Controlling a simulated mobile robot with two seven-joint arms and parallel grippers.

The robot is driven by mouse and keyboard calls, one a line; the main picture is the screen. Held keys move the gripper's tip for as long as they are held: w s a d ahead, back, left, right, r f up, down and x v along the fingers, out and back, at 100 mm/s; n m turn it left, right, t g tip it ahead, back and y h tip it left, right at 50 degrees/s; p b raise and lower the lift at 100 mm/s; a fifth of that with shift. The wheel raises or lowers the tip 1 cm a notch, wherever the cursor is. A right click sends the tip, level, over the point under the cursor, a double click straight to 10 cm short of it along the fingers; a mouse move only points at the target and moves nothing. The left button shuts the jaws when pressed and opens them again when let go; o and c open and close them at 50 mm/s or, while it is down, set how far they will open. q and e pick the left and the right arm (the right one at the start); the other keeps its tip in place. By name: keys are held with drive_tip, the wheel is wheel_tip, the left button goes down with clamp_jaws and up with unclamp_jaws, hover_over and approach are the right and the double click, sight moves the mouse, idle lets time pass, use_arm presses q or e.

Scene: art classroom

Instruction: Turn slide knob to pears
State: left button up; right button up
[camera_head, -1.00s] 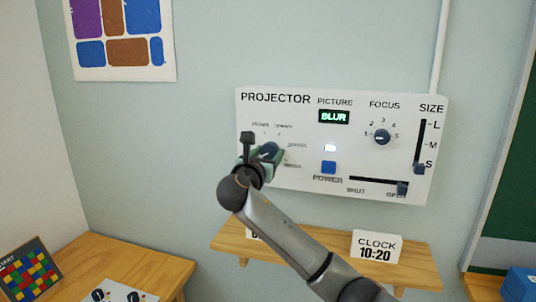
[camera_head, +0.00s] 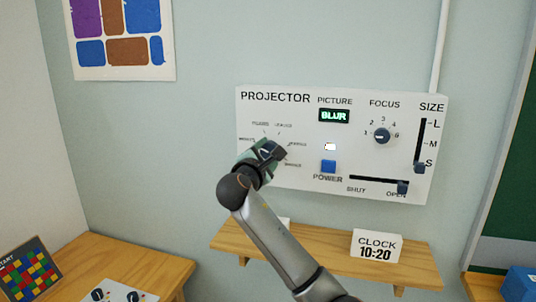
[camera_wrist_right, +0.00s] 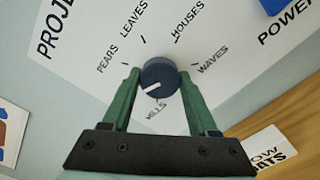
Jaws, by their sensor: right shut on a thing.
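The slide knob is a dark blue round dial on the lower left of the white projector panel (camera_head: 300,180). In the wrist view the knob (camera_wrist_right: 158,74) has a white mark on its lower left side, between the PEARS label (camera_wrist_right: 107,60) and a partly readable label ending in "ILLS" (camera_wrist_right: 157,113). LEAVES, HOUSES and WAVES are the other labels around it. My right gripper (camera_head: 270,152) is at the knob, its green fingers (camera_wrist_right: 158,82) shut on the knob's two sides. In the head view the gripper mostly hides the knob. My left gripper is not in view.
The panel also has a focus knob (camera_head: 382,136), a blue power button (camera_head: 328,166), a size slider (camera_head: 420,167) and a shut/open slider (camera_head: 402,188). A wooden shelf (camera_head: 320,245) with a clock sign (camera_head: 377,246) is below the panel. The picture display reads BLUR.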

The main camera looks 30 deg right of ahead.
drive_tip(key=m, duration=0.2)
drive_tip(key=m+b, duration=0.1)
drive_tip(key=shift+f+m, duration=0.2)
drive_tip(key=shift+m, duration=0.2)
drive_tip(key=m+b, duration=0.1)
drive_tip(key=m, duration=0.3)
drive_tip(key=shift+m+b, duration=0.3)
drive_tip(key=shift+m, duration=0.1)
drive_tip(key=shift+r, duration=0.1)
drive_tip(key=o, duration=1.4)
drive_tip(key=shift+r, duration=0.1)
drive_tip(key=shift+c, duration=0.2)
drive_tip(key=shift+a+m, duration=0.15)
drive_tip(key=shift+m, duration=0.15)
drive_tip(key=b+v, duration=0.2)
drive_tip(key=v, duration=1)
drive_tip(key=shift+s+b, duration=0.25)
drive_tip(key=shift+b, duration=0.05)
